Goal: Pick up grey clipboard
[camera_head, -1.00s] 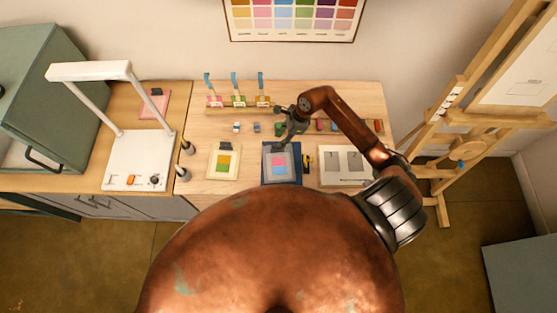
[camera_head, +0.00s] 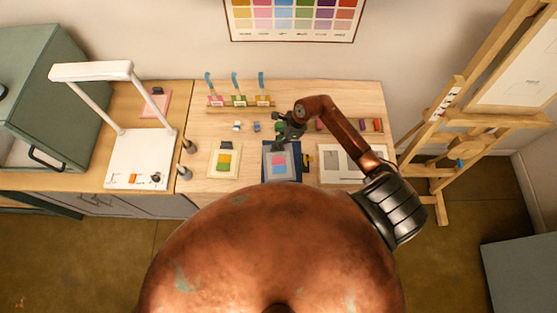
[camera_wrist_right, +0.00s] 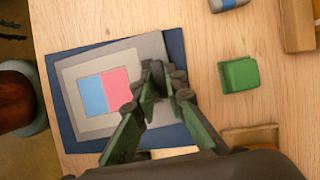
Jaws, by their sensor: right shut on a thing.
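The grey clipboard (camera_head: 270,170) bears a pale sheet with a pink and a blue patch. It lies over a dark blue mat (camera_head: 298,177), which shows along its edges. My right gripper (camera_head: 281,147) is at the clipboard's far edge, shut on its clip end. In the right wrist view the clipboard (camera_wrist_right: 75,72) is left of the fingers, and the right gripper (camera_wrist_right: 167,82) closes on its dark clip. I cannot tell whether the clipboard is clear of the mat (camera_wrist_right: 178,48). My left gripper is not in view.
A cream board (camera_head: 214,170) with coloured patches lies left of the mat, and a pale tray (camera_head: 335,178) with grey patches lies right. A green block (camera_wrist_right: 238,75) is beside the gripper.

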